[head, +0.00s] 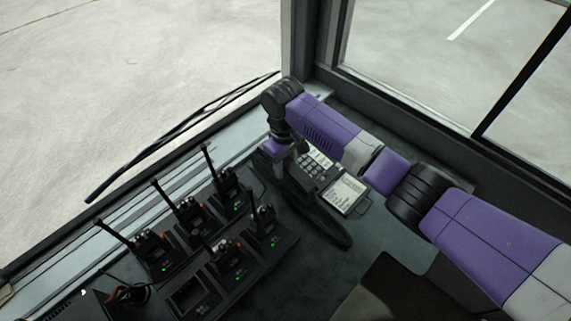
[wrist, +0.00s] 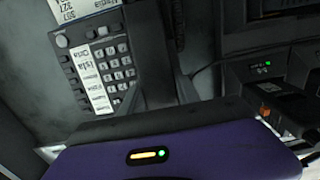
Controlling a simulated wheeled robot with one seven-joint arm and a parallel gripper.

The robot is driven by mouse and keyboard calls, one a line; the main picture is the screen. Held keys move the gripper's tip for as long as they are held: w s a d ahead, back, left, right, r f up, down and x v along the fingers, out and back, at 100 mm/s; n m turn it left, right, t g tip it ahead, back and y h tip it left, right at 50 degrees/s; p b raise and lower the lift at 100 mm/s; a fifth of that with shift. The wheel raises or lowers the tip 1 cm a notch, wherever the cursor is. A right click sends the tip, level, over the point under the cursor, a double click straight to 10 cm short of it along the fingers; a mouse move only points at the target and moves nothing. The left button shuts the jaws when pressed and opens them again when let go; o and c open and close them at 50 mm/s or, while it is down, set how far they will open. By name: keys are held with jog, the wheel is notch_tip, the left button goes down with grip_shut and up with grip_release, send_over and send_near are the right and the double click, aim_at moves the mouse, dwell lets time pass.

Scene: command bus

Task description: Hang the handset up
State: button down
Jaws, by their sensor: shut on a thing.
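The dark handset (head: 325,224) is a long bar beside the desk phone (head: 320,160), running from under my gripper toward the lower right. My gripper (head: 283,160) is shut on the handset near its upper-left end. In the wrist view the phone's keypad and white label strip (wrist: 97,88) show at left. A dark bar that looks like the handset (wrist: 152,50) runs up from the gripper's purple body. My wrist hides the jaws and part of the phone. I cannot tell whether the handset touches its cradle.
Several handheld radios with antennas stand in a black charger rack (head: 190,300) left of the phone; one slot looks empty. A printed card (head: 345,194) lies on the phone's near side. The windscreen ledge and a dark pillar (head: 298,40) are close behind my wrist.

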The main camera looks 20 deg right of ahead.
dwell(0.8)
jog(key=c, duration=0.8)
grip_release()
notch_tip(320, 180, up, 8)
jog(key=shift+w+f, duration=0.1)
jog(key=shift+f, duration=0.05)
